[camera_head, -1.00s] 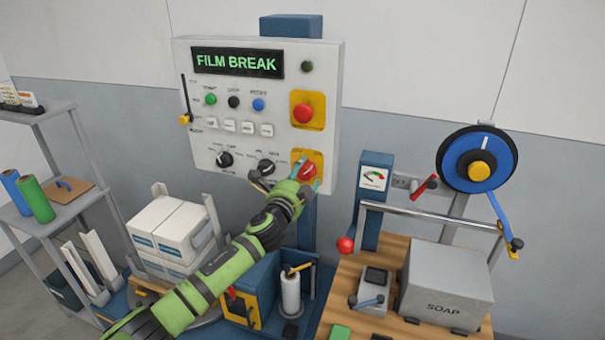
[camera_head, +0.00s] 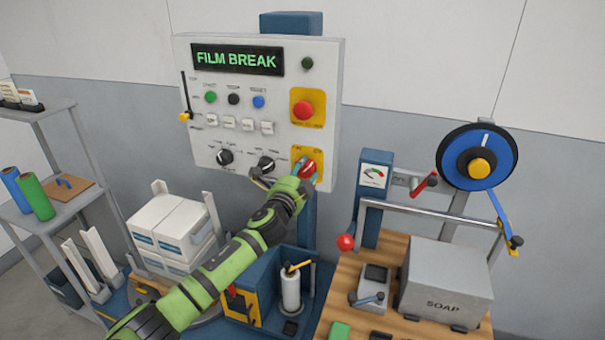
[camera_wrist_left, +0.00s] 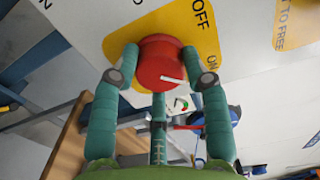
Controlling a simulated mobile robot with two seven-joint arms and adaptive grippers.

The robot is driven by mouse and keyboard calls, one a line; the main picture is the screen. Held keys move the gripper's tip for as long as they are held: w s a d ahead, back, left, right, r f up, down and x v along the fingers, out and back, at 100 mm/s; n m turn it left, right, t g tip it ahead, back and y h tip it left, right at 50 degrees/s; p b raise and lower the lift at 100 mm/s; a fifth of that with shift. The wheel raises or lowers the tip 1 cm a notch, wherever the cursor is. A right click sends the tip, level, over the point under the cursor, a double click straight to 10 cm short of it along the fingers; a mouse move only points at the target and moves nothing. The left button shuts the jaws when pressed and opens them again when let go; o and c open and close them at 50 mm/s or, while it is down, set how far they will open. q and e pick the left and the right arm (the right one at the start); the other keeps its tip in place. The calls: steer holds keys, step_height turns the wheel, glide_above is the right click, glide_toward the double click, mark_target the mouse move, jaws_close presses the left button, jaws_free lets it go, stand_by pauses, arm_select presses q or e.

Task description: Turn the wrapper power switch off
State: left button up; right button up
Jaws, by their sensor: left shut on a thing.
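The wrapper power switch (camera_head: 307,167) is a red rotary knob on a yellow plate at the lower right of the white control panel (camera_head: 330,110). In the left wrist view the red knob (camera_wrist_left: 160,62) has a white pointer line, angled toward the lower right, and the plate (camera_wrist_left: 203,38) reads OFF and ON. My left gripper (camera_head: 308,170) is at the switch, partly hiding it in the head view. In the left wrist view its teal fingers (camera_wrist_left: 160,66) are shut on the knob from both sides. My right gripper is not in view.
The panel display (camera_head: 237,61) reads FILM BREAK. A red stop button (camera_head: 303,111) sits above the switch, and black knobs (camera_head: 224,157) lie to its left. White boxes (camera_head: 165,225) stand below left; a bench with a SOAP box (camera_head: 446,280) is to the right.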

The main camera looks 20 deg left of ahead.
arm_select(q)
steer(key=n+b, duration=0.1)
steer(key=n, duration=0.2)
steer(key=shift+n, duration=0.3)
steer(key=n, duration=0.4)
steer(key=shift+n+b, duration=0.3)
steer(key=shift+b, duration=0.05)
steer(key=n, duration=0.4)
steer(key=shift+r+n, duration=0.1)
steer(key=shift+n, duration=2.4)
steer(key=shift+r, duration=0.1)
steer(key=o, duration=1.2)
steer(key=shift+c, duration=0.2)
